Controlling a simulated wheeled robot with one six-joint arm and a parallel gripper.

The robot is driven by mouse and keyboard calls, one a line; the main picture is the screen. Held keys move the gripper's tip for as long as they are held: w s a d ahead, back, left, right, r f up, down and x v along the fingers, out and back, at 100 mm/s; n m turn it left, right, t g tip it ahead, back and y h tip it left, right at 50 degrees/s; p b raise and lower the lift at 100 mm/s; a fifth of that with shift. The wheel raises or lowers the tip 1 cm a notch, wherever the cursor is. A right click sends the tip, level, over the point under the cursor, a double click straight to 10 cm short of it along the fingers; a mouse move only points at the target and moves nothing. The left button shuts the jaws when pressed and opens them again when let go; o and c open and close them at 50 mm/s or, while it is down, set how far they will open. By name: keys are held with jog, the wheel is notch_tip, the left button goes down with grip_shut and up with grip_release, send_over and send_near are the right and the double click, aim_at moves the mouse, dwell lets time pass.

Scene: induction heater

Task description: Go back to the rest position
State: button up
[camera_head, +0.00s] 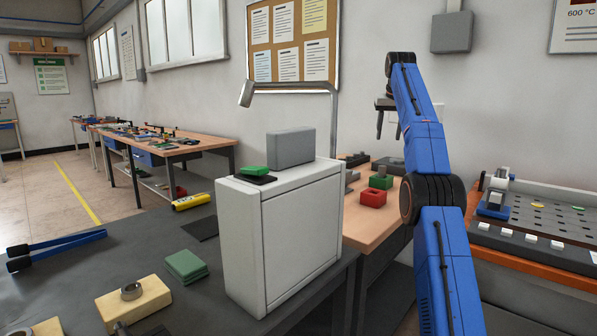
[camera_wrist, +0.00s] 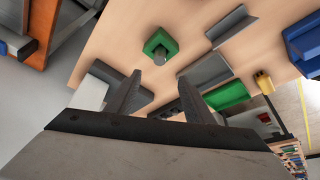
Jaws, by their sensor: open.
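My gripper (camera_head: 388,118) is raised at the upper end of my blue arm, right of centre in the head view, in front of the pale wall. Its fingers point down, apart from the bench below. In the wrist view my gripper (camera_wrist: 158,82) has its two dark fingers spread, with nothing held between them. Beyond the fingers lies a wooden tabletop (camera_wrist: 120,35) with a green block (camera_wrist: 160,40) bearing a grey cylinder.
A white cabinet (camera_head: 300,235) stands on the dark bench (camera_head: 110,215), carrying a grey box (camera_head: 291,147) and a green piece (camera_head: 253,169). A red block (camera_head: 372,197) lies on the wooden table. A perforated tray (camera_head: 545,215) stands at right. The air around the gripper looks clear.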

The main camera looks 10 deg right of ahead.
jog(key=s+a+r+n, duration=0.1)
jog(key=s+a+r, duration=0.3)
jog(key=s+a, duration=0.7)
jog(key=s+a+f, duration=0.3)
jog(key=s, duration=0.6)
jog(key=s+a+f, duration=0.2)
jog(key=s+a, duration=0.1)
jog(key=s, duration=0.5)
jog(key=s+a+f, duration=0.2)
jog(key=s+f, duration=0.8)
jog(key=s, duration=0.1)
jog(key=s+a+f+n, duration=0.1)
jog(key=s+a+f, duration=0.2)
jog(key=s+f, duration=0.8)
jog(key=s+a+f+n+y, duration=0.1)
jog(key=s+a+f, duration=0.1)
jog(key=s+f, duration=0.9)
jog(key=shift+s+a+t, duration=0.3)
jog(key=shift+s+a, duration=0.1)
jog(key=shift+s, duration=0.05)
